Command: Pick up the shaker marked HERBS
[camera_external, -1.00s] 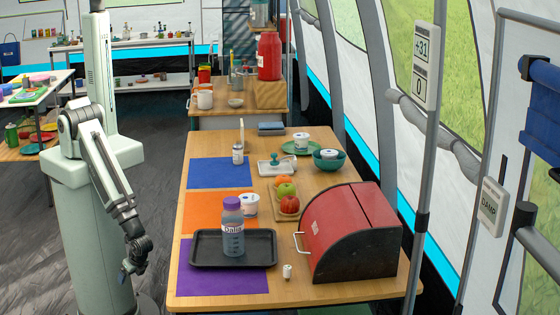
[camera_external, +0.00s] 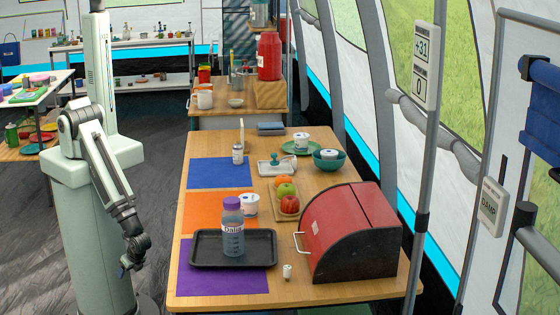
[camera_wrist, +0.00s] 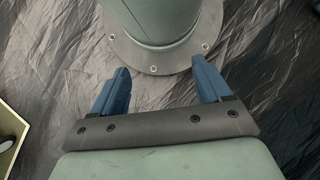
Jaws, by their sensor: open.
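A small jar-like shaker (camera_external: 238,154) with a pale label and grey top stands upright on the blue mat (camera_external: 215,174) at the table's left side. A smaller white shaker-like piece (camera_external: 287,271) stands near the front edge, left of the red bread bin. I cannot read the lettering on either, so I cannot tell which is marked HERBS. My gripper (camera_external: 126,268) hangs low beside my base, left of the table and well away from both. In the wrist view its two blue fingers (camera_wrist: 161,70) are apart, with nothing between them.
A black tray (camera_external: 205,262) holds a purple-capped bottle marked Dalia (camera_external: 232,232). The red bread bin (camera_external: 350,232) fills the front right. Bare floor lies around my gripper.

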